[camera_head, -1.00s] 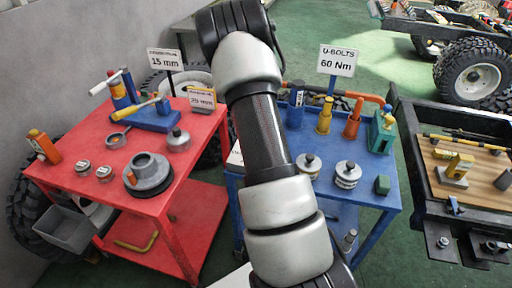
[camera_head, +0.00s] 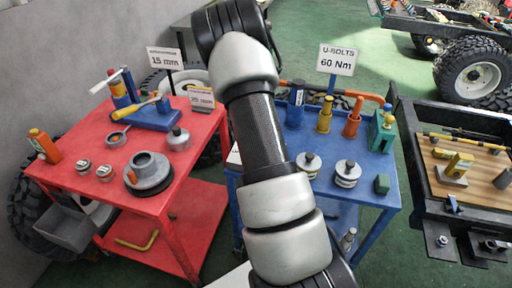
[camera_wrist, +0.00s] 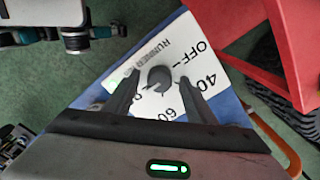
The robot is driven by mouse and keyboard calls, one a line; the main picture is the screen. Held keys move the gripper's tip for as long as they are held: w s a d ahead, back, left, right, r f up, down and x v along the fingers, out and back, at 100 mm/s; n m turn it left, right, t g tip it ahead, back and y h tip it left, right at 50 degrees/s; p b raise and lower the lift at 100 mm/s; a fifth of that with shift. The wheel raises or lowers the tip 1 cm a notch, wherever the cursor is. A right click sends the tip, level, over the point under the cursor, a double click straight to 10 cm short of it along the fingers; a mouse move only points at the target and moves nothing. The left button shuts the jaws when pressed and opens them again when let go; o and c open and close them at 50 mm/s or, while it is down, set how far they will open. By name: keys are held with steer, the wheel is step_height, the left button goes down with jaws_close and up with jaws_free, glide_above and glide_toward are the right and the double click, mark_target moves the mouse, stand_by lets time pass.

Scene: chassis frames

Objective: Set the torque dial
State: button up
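In the wrist view a grey round dial knob (camera_wrist: 160,79) stands on a white plate (camera_wrist: 206,38). The plate is printed with OFF, 40, 60 and partly hidden lettering. My gripper (camera_wrist: 159,76) has its two fingers apart, one on each side of the knob. Small gaps seem to show between fingers and knob; I cannot tell whether either touches. The knob's pointer direction is unclear. In the head view my arm hides the dial and the gripper. A sign (camera_head: 337,60) reading U-BOLTS 60 Nm stands on the blue cart (camera_head: 372,190).
A red cart (camera_head: 95,145) with tools and a 15 mm sign (camera_head: 165,58) stands left. A dark bench (camera_head: 480,195) with a wooden board stands right. Green floor lies between.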

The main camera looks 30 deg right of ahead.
step_height(320, 180, up, 17)
steer(key=p, duration=0.1)
steer(key=shift+r, duration=0.2)
stand_by(0.4)
stand_by(0.4)
